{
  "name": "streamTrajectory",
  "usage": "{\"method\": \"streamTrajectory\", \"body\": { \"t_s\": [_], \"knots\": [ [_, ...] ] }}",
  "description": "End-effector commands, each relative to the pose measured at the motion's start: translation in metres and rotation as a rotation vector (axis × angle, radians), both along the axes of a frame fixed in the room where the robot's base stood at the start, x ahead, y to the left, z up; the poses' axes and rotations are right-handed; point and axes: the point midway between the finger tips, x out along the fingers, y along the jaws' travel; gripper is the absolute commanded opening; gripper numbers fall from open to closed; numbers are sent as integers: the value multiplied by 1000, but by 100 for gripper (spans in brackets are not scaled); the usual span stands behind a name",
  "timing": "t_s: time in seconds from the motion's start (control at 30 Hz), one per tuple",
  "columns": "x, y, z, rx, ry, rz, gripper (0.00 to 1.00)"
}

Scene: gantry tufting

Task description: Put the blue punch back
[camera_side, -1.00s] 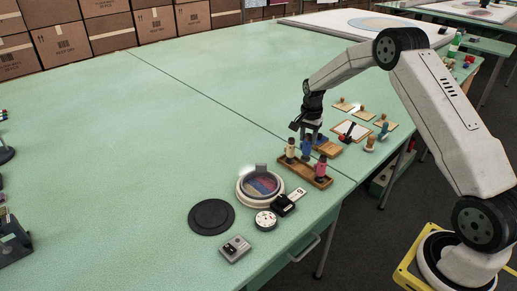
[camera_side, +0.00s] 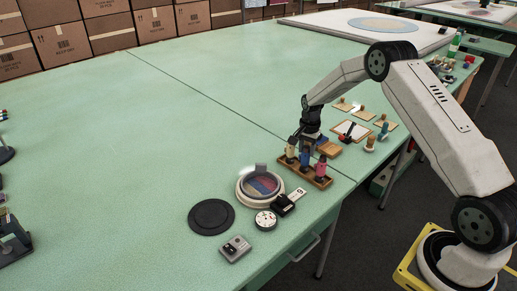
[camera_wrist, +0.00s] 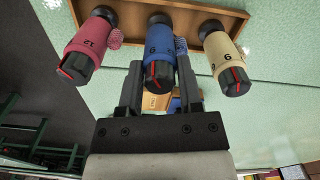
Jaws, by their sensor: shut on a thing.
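The blue punch (camera_side: 305,159), marked 6, is between the fingers of my gripper (camera_side: 307,143), which is shut on it. In the wrist view the blue punch (camera_wrist: 160,55) stands between the two dark fingers (camera_wrist: 160,80), with its far end at the wooden rack (camera_wrist: 240,20). The rack (camera_side: 302,178) lies near the table's front edge. The blue punch is in line with the rack's middle, between a cream punch (camera_side: 290,153) and a red punch (camera_side: 320,167). Whether it is fully seated is hidden.
The red punch (camera_wrist: 88,45) and cream punch (camera_wrist: 226,60) stand close on either side of my fingers. A wooden block (camera_side: 328,147) lies behind the rack. A round hoop (camera_side: 243,193), a dial (camera_side: 265,220) and a black disc (camera_side: 211,217) lie to the left.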

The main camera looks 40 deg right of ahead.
Motion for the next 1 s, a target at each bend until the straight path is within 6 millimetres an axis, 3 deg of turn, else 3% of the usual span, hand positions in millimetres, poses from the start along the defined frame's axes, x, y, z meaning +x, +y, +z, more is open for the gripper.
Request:
{"method": "streamTrajectory", "body": {
  "t_s": [0.2, 0.23, 0.3, 0.33, 0.77, 1.0],
  "knots": [
    [0, 0, -3, 0, 0, 0, 0],
    [0, 0, -3, 0, 0, 0, 55],
    [0, 0, -3, 0, 0, 0, 77],
    [0, 0, -3, 0, 0, 0, 80],
    [0, 0, 1, -1, -1, 0, 80],
    [1, 0, 21, -1, -2, 0, 80]
  ]
}}
